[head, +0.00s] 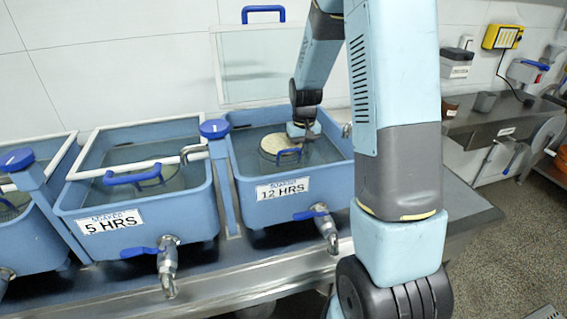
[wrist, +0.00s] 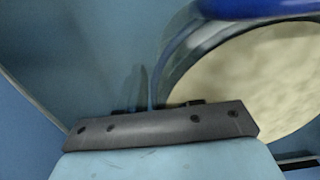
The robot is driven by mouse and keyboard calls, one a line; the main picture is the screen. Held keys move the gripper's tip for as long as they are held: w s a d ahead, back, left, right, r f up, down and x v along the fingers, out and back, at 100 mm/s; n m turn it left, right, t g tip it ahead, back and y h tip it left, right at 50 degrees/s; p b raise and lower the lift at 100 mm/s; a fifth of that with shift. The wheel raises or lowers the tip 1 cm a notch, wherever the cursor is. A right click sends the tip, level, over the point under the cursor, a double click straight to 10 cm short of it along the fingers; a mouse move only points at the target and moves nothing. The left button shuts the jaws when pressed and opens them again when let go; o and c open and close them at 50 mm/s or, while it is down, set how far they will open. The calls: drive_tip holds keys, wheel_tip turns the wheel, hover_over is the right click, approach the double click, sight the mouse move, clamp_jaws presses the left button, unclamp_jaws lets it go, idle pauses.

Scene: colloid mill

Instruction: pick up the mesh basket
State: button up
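A round mesh basket (head: 271,144) with pale contents and a blue handle (head: 289,153) sits in the water of the blue tub (head: 285,207) labelled 12 HRS. My gripper (head: 306,143) points down inside this tub, close to the basket's right side. In the wrist view the basket (wrist: 250,75) fills the right side, with its metal rim and part of the blue handle (wrist: 255,8) showing. The grey gripper mount (wrist: 155,125) is in front of its left edge. The fingers are dim and blurred, so their opening and any contact are unclear.
A 5 HRS tub (head: 135,222) with a framed lid stands to the left, and another tub (head: 30,240) beyond it. A clear lid (head: 262,65) with a blue handle stands upright behind the 12 HRS tub. Taps (head: 328,230) stick out in front. A side counter (head: 490,118) is at right.

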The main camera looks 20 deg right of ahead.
drive_tip(key=shift+f, duration=0.95)
clamp_jaws()
idle(0.7)
